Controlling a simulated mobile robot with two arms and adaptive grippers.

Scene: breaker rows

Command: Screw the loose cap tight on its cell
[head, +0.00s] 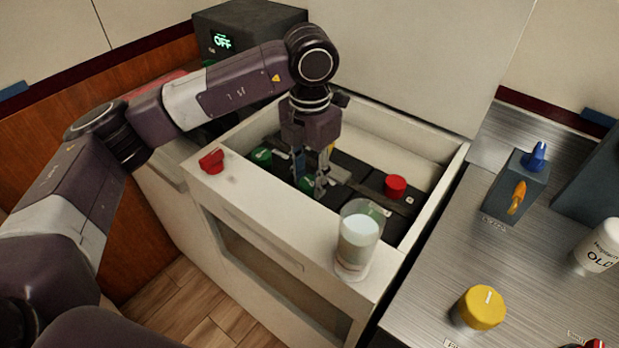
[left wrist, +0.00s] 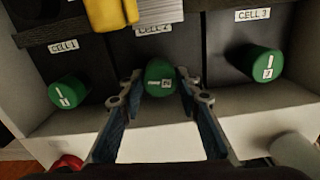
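My left gripper (head: 319,188) reaches down into the white-walled tray (head: 437,202) of dark cells. In the left wrist view its two fingers (left wrist: 159,86) stand apart, one on each side of the green cap (left wrist: 157,70) on CELL 2. Narrow gaps seem to show beside the cap; contact is not clear. The CELL 1 green cap (left wrist: 69,92) is to the left and the CELL 3 green cap (left wrist: 265,64) to the right. Their white marks point different ways. I cannot tell by sight which cap is loose. My right gripper is out of view.
A red cap (head: 211,161) and a glass of pale liquid (head: 358,240) stand on the tray's front ledge. Another red cap (head: 396,186) is inside. A yellow knob (head: 481,308) and a grey box (head: 516,187) with blue and orange levers are on the right counter.

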